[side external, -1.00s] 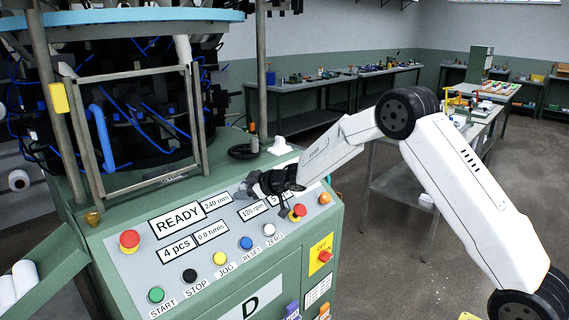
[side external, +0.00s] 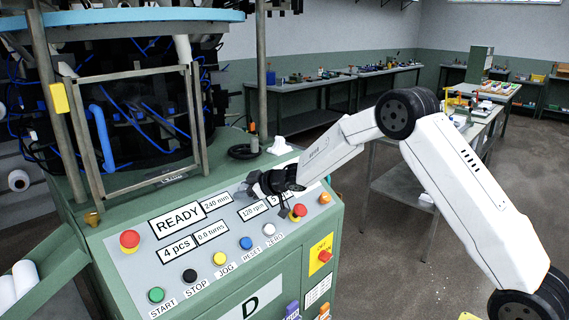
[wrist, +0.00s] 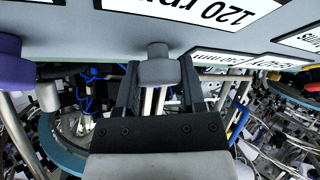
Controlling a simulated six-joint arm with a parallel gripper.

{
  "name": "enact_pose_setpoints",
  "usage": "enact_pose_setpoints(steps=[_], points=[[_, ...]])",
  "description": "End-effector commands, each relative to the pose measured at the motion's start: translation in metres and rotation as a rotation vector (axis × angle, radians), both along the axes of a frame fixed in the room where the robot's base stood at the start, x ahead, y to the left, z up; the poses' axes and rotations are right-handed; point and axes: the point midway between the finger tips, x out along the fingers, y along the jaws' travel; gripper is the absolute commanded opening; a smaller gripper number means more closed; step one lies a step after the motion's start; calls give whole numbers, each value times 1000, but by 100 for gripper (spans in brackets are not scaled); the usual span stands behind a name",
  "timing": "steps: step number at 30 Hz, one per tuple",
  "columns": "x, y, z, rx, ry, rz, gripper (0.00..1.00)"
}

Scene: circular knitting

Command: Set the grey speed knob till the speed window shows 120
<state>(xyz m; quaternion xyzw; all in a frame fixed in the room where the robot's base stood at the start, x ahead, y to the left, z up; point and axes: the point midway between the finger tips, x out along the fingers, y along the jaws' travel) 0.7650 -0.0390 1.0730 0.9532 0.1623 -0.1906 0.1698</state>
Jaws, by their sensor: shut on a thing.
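The grey speed knob (wrist: 158,68) sits on the panel between my gripper's fingers in the wrist view. My gripper (side external: 252,186) is at the upper part of the control panel in the side view, and its two dark fingers (wrist: 158,88) are shut on the knob. The speed window (side external: 253,209) reads 120 rpm, and it shows upside down in the wrist view (wrist: 215,14). In the side view my gripper covers most of the knob.
The sloped panel (side external: 130,270) also holds a READY window (side external: 178,220), a 240 mm window (side external: 216,201), a red button (side external: 130,239) and a row of coloured buttons. A metal frame (side external: 140,185) stands behind the panel.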

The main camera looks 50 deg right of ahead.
Motion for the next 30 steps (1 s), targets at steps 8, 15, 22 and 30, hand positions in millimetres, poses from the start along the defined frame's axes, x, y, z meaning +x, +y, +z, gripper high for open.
enact_pose_setpoints(steps=[8,15,22,30], points=[[0,0,1,1,-3,1,63],[0,0,1,0,-1,0,63],[-6,0,10,1,-1,-1,63],[-15,0,22,-1,-2,0,63]])
